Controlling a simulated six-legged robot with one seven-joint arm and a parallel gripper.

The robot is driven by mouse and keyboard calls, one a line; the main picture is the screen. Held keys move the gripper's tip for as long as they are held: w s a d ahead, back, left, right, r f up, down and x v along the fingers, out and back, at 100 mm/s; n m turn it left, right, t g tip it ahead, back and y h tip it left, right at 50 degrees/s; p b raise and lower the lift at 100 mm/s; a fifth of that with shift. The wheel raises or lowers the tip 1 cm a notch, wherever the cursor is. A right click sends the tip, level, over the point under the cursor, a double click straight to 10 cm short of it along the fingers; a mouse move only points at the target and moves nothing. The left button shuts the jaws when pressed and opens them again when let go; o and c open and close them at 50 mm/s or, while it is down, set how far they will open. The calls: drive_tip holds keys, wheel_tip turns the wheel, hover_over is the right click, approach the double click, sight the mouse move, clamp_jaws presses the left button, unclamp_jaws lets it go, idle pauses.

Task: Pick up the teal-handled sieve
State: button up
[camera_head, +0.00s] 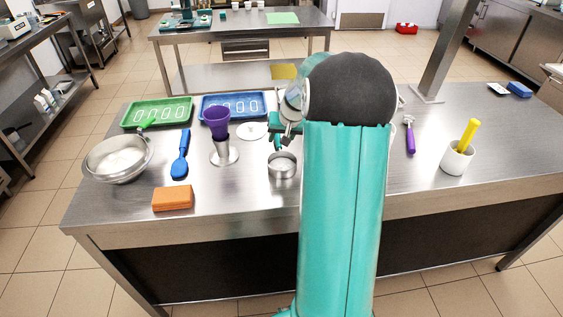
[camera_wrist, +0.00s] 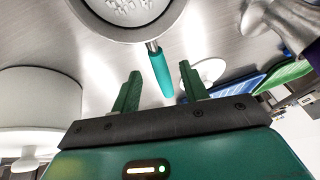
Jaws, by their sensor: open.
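The teal-handled sieve (camera_head: 282,165) lies on the steel table, its round metal bowl toward the front edge and its handle pointing back. In the wrist view its bowl (camera_wrist: 125,12) is cut by the top edge, and its teal handle (camera_wrist: 161,76) points down into the space between my fingers. My gripper (camera_wrist: 160,68) is open, with one green finger on each side of the handle and a visible gap to both. I cannot tell the height of the fingertips over the handle. In the head view my arm hides most of the gripper.
A white container (camera_wrist: 40,110) shows in the wrist view.

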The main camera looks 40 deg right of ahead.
drive_tip(key=x, duration=0.2)
drive_tip(key=shift+w+f, duration=0.1)
drive_tip(key=shift+f, duration=0.15)
clamp_jaws()
drive_tip(key=shift+r, duration=0.2)
